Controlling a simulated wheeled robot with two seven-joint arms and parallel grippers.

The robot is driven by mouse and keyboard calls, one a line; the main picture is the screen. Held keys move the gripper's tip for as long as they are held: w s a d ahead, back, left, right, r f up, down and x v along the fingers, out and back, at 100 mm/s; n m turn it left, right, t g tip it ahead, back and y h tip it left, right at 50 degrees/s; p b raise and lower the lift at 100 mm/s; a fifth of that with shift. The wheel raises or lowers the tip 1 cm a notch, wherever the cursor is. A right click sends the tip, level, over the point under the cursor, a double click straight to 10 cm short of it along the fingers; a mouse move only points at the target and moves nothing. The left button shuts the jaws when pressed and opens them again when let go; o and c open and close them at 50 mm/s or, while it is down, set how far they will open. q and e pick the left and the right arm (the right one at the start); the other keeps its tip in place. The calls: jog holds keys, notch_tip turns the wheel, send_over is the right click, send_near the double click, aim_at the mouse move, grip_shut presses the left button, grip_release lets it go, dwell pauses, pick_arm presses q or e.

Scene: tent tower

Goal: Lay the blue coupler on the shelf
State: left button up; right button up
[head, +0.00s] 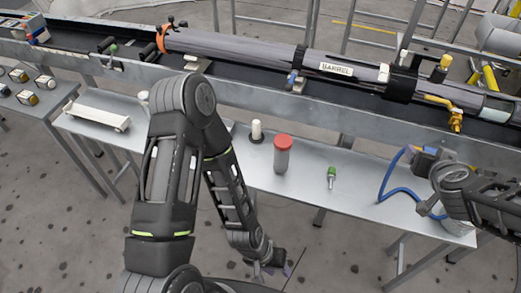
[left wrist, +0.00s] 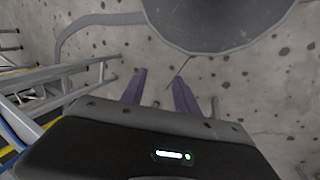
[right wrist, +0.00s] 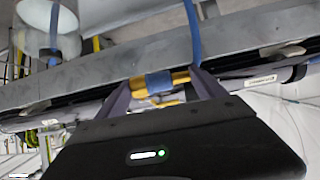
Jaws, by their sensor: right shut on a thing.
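The blue coupler (right wrist: 158,82), a blue band with brass-yellow ends, sits between the fingertips of my right gripper (right wrist: 162,84) in the right wrist view. That gripper is shut on it. In the head view the right gripper (head: 424,160) is above the right part of the grey metal shelf (head: 350,182), and a blue hose (head: 384,187) loops down beside it. My left gripper (head: 284,264) is low, in front of the shelf near the floor. In the left wrist view its purple fingers (left wrist: 160,88) are apart with nothing between them.
On the shelf stand a red-capped grey jar (head: 282,155), a cream cylinder on a dark base (head: 256,131) and a small green-topped fitting (head: 331,177). The barrel (head: 240,50) lies in a long trough behind. Bare shelf lies right of the green fitting.

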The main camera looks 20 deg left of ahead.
aim_at(434, 149)
pick_arm(q)
jog(key=shift+o, duration=1.4)
pick_arm(e)
jog(key=shift+w+d+r, duration=0.1)
jog(key=shift+w, duration=0.25)
pick_arm(q)
jog(key=shift+f, duration=0.2)
pick_arm(e)
jog(key=w, duration=0.1)
jog(key=w+n+y, duration=0.1)
jog(key=shift+w+d+f, duration=0.2)
jog(key=shift+w, duration=0.2)
jog(key=shift+w+a+f+n+y, duration=0.15)
jog(key=shift+w+f+n+y, duration=0.25)
jog(key=shift+w+n+y, duration=0.25)
pick_arm(q)
jog(key=shift+f+b, duration=0.45)
jog(key=shift+b, duration=0.2)
pick_arm(e)
jog(key=s+a+f+n+g+y, duration=0.1)
jog(key=s+f+n+g+y, duration=0.1)
jog(key=f, duration=0.4)
jog(key=s+a+f+n+g+y, duration=0.1)
jog(key=s+a+f+n+y, duration=0.1)
jog(key=s+f+n+y, duration=0.1)
notch_tip(434, 149, down, 4)
jog(key=shift+s+r+n+g+y, duration=0.25)
jog(key=shift+n+g+y, duration=0.25)
jog(key=shift+n, duration=0.65)
jog(key=shift+w+f, duration=0.1)
